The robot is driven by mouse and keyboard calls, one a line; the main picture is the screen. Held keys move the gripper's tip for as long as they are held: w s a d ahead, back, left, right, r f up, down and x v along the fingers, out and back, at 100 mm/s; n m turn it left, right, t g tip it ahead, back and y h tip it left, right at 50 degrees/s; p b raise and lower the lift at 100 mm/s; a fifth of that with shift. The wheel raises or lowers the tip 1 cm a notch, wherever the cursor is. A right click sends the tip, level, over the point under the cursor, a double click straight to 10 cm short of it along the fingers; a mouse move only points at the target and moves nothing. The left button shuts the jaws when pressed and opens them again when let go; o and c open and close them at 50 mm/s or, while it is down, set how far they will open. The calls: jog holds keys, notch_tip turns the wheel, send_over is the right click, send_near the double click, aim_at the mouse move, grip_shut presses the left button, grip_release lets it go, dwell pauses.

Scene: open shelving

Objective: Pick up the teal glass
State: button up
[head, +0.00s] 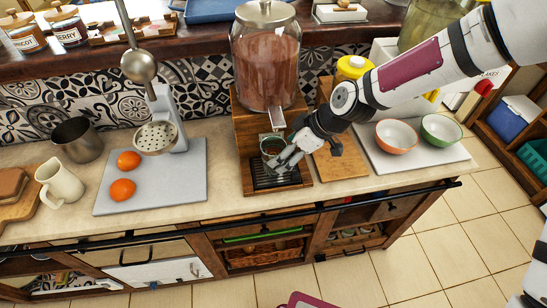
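The teal glass (271,146) stands upright under the spout of the drink dispenser (266,60), above its black drip tray. Something dark shows inside its rim. My gripper (285,158) comes in from the right and is at the glass, with its fingers low at the glass's front right side. The fingers cover part of the glass. At this size I cannot tell whether they press on it or only stand around it.
A wooden board (340,160) and a white board (420,160) with two bowls (441,129) lie to the right. The counter's front strip is clear.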

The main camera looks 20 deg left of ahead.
jog(key=p+x, duration=0.1)
jog(key=x, duration=0.3)
jog(key=shift+s+a+f, duration=0.1)
jog(key=shift+s, duration=0.1)
jog(key=shift+a+f, duration=0.15)
jog(key=shift+f, duration=0.25)
jog(key=shift+w, duration=0.1)
jog(key=c, duration=1.5)
jog(key=shift+r, duration=0.1)
jog(key=shift+c, duration=0.2)
